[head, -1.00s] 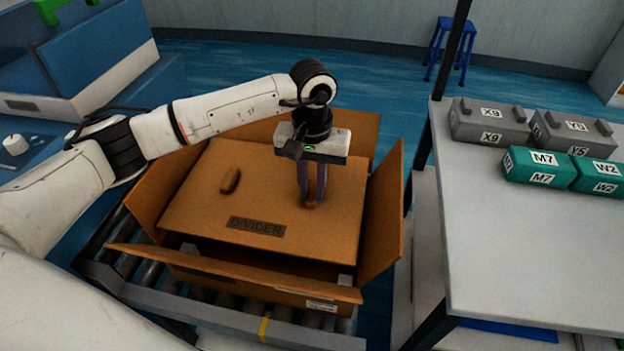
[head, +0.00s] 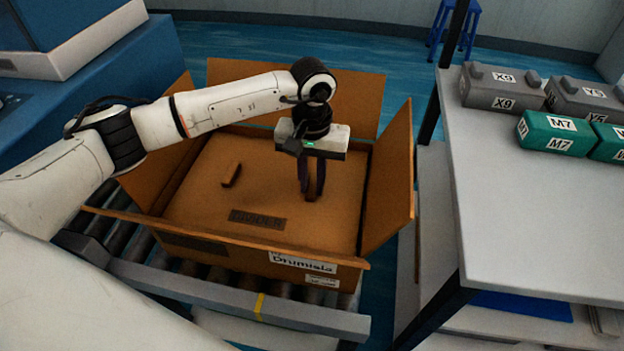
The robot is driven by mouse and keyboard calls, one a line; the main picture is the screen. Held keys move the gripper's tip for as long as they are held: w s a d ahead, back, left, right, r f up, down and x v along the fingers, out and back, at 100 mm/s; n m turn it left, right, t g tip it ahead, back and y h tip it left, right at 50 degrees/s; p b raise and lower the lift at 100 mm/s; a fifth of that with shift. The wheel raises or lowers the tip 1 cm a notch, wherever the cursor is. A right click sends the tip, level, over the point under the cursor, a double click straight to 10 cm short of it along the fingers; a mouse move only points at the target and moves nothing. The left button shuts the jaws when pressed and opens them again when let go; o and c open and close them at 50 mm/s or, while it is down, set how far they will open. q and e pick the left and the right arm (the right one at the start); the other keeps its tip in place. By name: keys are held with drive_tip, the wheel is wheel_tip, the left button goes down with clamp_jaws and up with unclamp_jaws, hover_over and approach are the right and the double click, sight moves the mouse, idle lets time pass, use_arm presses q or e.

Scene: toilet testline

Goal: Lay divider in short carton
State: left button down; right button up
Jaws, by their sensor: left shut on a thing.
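The divider (head: 205,200) is a flat brown board with a dark "DIVIDER" label and a raised tab at its left. It lies level inside the short carton (head: 215,248), below the carton's rim. The carton is brown, with its flaps open and a white label reading "Drumlets" or similar on its front. My left gripper (head: 311,192) points down over the right part of the divider and is shut on its right tab, which the fingers mostly hide. What lies under the divider is hidden. My right gripper is not in view.
The carton stands on a roller conveyor (head: 190,268) with a grey front rail. At right is a white table (head: 540,230) with grey boxes (head: 500,88) and teal boxes (head: 556,133). A dark post stands at the table's corner. A blue stool (head: 455,25) is at the back.

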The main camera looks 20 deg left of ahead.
use_arm(q)
drive_tip(key=shift+s+f, duration=0.35)
idle(0.9)
drive_tip(key=c, duration=1.6)
unclamp_jaws()
drive_tip(key=shift+o, duration=0.2)
